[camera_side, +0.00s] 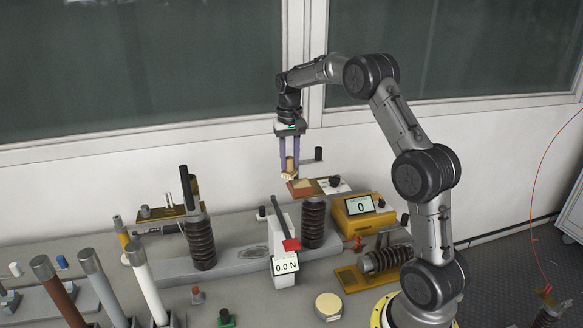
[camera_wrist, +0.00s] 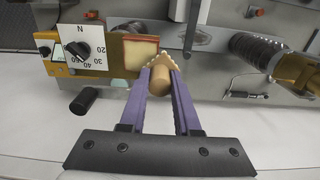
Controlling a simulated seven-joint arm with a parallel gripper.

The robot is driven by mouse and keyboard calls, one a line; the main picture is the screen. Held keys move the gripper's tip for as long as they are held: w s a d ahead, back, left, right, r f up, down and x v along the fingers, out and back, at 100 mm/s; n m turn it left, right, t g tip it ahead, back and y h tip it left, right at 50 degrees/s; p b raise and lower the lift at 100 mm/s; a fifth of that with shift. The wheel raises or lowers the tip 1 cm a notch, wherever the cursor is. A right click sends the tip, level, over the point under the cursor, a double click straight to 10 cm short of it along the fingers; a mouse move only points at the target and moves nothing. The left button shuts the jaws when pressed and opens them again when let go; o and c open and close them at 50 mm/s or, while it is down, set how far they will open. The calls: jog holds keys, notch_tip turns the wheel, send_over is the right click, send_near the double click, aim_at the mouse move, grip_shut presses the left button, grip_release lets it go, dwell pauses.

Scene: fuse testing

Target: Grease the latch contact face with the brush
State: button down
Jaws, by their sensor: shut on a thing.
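My gripper (camera_side: 289,160) is pointed down with its purple fingers shut on the tan brush (camera_side: 290,172). In the wrist view my gripper (camera_wrist: 160,90) holds the brush (camera_wrist: 160,78) by its round handle, its pale scalloped head facing away from me. The brush is in the air near a reddish-brown pad with a tan patch (camera_side: 303,186), which also shows just left of the brush head in the wrist view (camera_wrist: 140,52). I cannot tell whether they touch. A brown ribbed insulator (camera_side: 314,222) stands below and right of the brush. I cannot pick out the latch contact face.
A yellow meter (camera_side: 362,212) reads 0, and a force gauge (camera_side: 285,266) reads 0.0 N. Another ribbed insulator (camera_side: 200,243) with a yellow bracket stands at left. Several tall tubes stand at front left. A round tan-topped tin (camera_side: 328,305) is at the front.

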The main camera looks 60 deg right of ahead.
jog(key=shift+r, duration=2.4)
